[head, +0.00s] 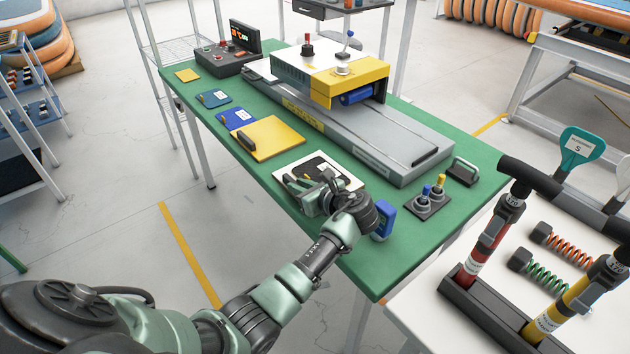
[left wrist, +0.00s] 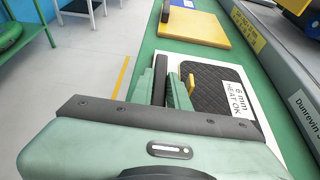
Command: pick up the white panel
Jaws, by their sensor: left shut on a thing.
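The white panel (head: 284,172) lies on the green table near its front edge, with a dark quilted pad on it. In the left wrist view the white panel (left wrist: 175,62) shows as a pale border around the pad (left wrist: 212,88), which has a label reading "6 mm HEAT OK". My left gripper (head: 300,184) is over the panel's left side. In the left wrist view its fingers (left wrist: 166,82) are closed around a dark upright piece at the panel's near side, seemingly its handle. My gripper and wrist hide part of the panel in the head view. My right gripper is not in view.
A yellow panel (head: 266,138) and blue panels (head: 236,118) lie farther along the green table (head: 375,270). A long grey machine (head: 400,150) stands behind the white panel. A blue object (head: 384,221) stands close to my wrist. A white table (head: 425,315) with tools is at lower right.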

